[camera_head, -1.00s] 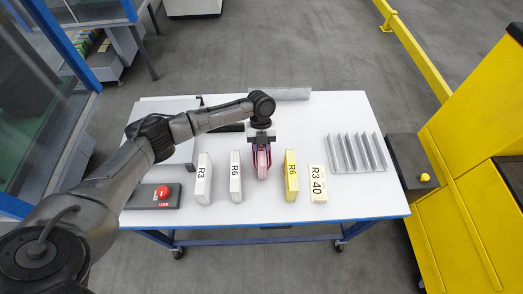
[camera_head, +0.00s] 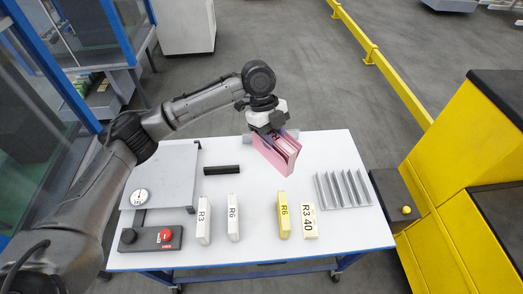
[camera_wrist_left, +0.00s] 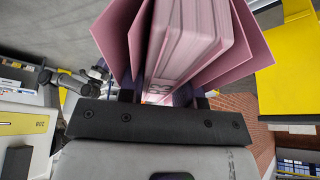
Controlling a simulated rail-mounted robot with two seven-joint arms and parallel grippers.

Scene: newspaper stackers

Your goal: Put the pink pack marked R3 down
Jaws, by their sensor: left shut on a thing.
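The pink pack (camera_head: 273,157) is a set of pink sheets around a paler block, held tilted above the back of the white table (camera_head: 262,250). My left gripper (camera_head: 274,133) is shut on its upper edge. In the left wrist view the pack (camera_wrist_left: 190,45) fills the top middle, with pink covers flaring out on both sides; a mark on its edge is partly hidden and hard to read. My right gripper is not in view.
White packs R3 (camera_head: 203,220) and R6 (camera_head: 233,218), a yellow R6 pack (camera_head: 283,216) and an R3 40 block (camera_head: 309,222) stand along the front. A finned grey rack (camera_head: 343,189) is at right. A grey plate (camera_head: 165,180), black bar (camera_head: 222,170) and red button (camera_head: 165,236) are left.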

